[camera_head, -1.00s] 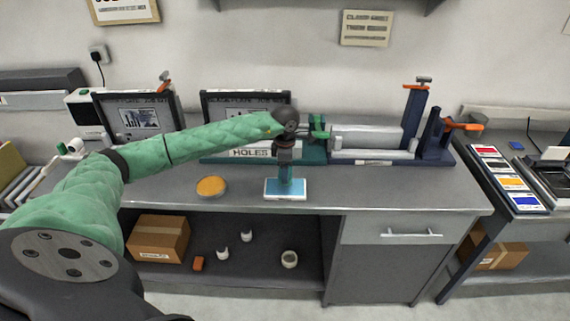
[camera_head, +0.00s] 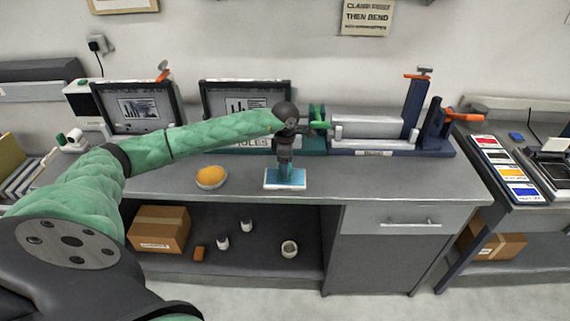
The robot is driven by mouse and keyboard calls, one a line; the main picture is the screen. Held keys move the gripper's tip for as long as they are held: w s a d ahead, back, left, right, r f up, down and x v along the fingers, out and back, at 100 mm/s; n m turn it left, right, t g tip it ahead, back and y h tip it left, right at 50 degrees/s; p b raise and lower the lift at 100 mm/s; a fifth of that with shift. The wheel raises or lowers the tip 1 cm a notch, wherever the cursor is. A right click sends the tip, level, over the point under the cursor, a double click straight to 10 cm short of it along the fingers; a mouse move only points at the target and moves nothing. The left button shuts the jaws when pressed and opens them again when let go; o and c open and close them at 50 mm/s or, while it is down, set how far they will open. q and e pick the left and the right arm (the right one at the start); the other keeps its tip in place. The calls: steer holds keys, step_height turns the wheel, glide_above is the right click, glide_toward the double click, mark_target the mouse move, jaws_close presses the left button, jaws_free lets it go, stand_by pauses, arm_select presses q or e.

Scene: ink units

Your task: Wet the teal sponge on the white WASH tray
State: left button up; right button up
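The white WASH tray (camera_head: 285,187), with a blue inside, sits near the front of the bench; its lettering is too small to read. My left gripper (camera_head: 285,163) points straight down over the tray. A teal block (camera_head: 285,173), which looks like the sponge, is between the fingers, its lower end at or just above the blue surface. I cannot tell whether it touches. The gripper looks shut on it, though the fingertips are small and dark. My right gripper is not in view.
A small dish with a yellow-orange top (camera_head: 210,177) stands left of the tray. Two framed panels (camera_head: 246,100) and a grey-and-blue clamp device (camera_head: 370,130) stand behind. The bench top right of the tray is clear. A cardboard box (camera_head: 160,228) is on the lower shelf.

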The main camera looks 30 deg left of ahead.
arm_select(q)
steer(key=shift+f+b, duration=0.45)
stand_by(0.6)
steer(key=shift+f+b, duration=0.15)
steer(key=shift+b, duration=0.3)
stand_by(2.2)
steer(key=shift+r+p, duration=0.5)
steer(key=shift+r, duration=3.1)
